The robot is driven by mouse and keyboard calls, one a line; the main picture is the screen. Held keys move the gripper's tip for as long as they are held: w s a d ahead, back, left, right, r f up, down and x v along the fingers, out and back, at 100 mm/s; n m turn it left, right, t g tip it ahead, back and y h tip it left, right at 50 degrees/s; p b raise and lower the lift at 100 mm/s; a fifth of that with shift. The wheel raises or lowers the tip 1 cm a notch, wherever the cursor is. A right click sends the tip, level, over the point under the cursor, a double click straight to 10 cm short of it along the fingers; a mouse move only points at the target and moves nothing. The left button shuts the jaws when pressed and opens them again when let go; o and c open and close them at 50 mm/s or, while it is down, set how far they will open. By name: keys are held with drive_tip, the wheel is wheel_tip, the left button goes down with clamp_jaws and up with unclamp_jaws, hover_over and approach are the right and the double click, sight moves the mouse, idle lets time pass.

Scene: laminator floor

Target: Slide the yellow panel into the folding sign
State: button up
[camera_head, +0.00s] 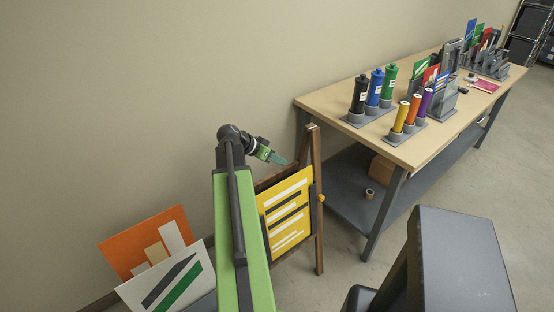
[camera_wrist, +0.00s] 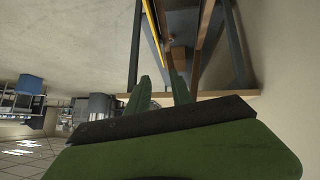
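The yellow panel (camera_head: 286,206), with white and dark stripes, stands upright on the front face of the wooden folding sign (camera_head: 316,185), between dark side holders. My arm hides part of its left side. My gripper (camera_head: 280,160) is just above and behind the panel's top edge, by the sign's top, and appears clear of the panel. In the wrist view my gripper (camera_wrist: 162,78) has its two green fingers apart with nothing between them. The panel's thin yellow edge (camera_wrist: 152,28) and the sign's brown legs (camera_wrist: 204,25) show beyond the fingertips.
Orange (camera_head: 148,238) and white (camera_head: 168,280) panels stand at the lower left. A workbench (camera_head: 335,99) with bottles, rolls and small signs stands right of the folding sign. The wall is close behind. Open floor (camera_head: 510,190) lies at the right.

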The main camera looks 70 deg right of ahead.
drive_tip(key=p+v, duration=1.2)
drive_tip(key=v, duration=0.5)
drive_tip(key=shift+w, duration=0.2)
drive_tip(key=shift+r, duration=0.15)
